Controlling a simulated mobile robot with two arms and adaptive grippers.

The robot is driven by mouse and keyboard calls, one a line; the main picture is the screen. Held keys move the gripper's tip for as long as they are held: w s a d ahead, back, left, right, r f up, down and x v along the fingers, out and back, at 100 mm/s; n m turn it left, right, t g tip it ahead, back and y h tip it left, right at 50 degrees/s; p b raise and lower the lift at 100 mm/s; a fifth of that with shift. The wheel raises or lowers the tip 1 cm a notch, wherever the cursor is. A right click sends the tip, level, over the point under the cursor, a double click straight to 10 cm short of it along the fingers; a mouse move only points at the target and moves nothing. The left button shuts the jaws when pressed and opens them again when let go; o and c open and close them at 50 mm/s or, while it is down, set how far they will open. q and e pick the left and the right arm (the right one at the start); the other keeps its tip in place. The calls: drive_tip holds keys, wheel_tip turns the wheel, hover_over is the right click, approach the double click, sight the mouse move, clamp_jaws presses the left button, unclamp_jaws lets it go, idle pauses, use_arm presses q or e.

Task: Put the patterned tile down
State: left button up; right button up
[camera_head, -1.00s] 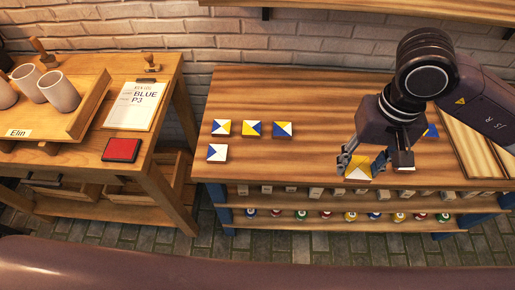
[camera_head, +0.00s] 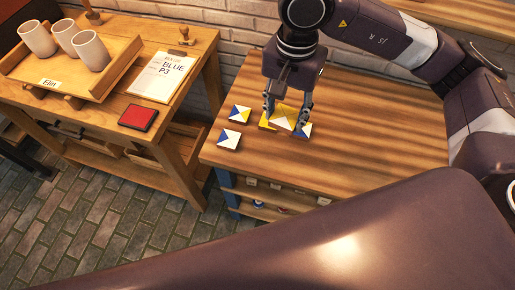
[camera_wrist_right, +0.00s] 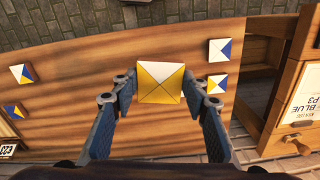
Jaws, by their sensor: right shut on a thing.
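My right gripper (camera_head: 287,108) is shut on a yellow and white patterned tile (camera_head: 283,118), held over the left part of the right-hand table. In the right wrist view the held tile (camera_wrist_right: 161,83) sits between the fingertips of the gripper (camera_wrist_right: 161,88). My left gripper is not in view.
The table (camera_head: 385,130) is clear right of the tiles in the head view. The wrist view shows more tiles (camera_wrist_right: 21,74) at its left. A second table holds a tray (camera_head: 100,83) with cups, an order sheet (camera_head: 160,78) and a red pad (camera_head: 138,117).

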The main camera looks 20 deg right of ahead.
sight(260, 150)
drive_tip(key=w+a+r+m, duration=0.2)
drive_tip(key=w+a+m, duration=0.25)
drive_tip(key=m, duration=1.15)
wheel_tip(260, 150, down, 19)
drive_tip(key=p, duration=0.2)
drive_tip(key=shift+w+d+f+p, duration=0.1)
drive_tip(key=shift+d+f+p, duration=0.05)
drive_tip(key=shift+p, duration=0.2)
drive_tip(key=shift+f, duration=0.4)
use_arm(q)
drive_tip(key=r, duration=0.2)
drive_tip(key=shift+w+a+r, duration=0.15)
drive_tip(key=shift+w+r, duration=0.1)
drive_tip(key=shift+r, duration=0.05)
use_arm(e)
drive_tip(key=shift+f, duration=0.1)
drive_tip(key=shift+f, duration=0.15)
drive_tip(key=o, duration=1.2)
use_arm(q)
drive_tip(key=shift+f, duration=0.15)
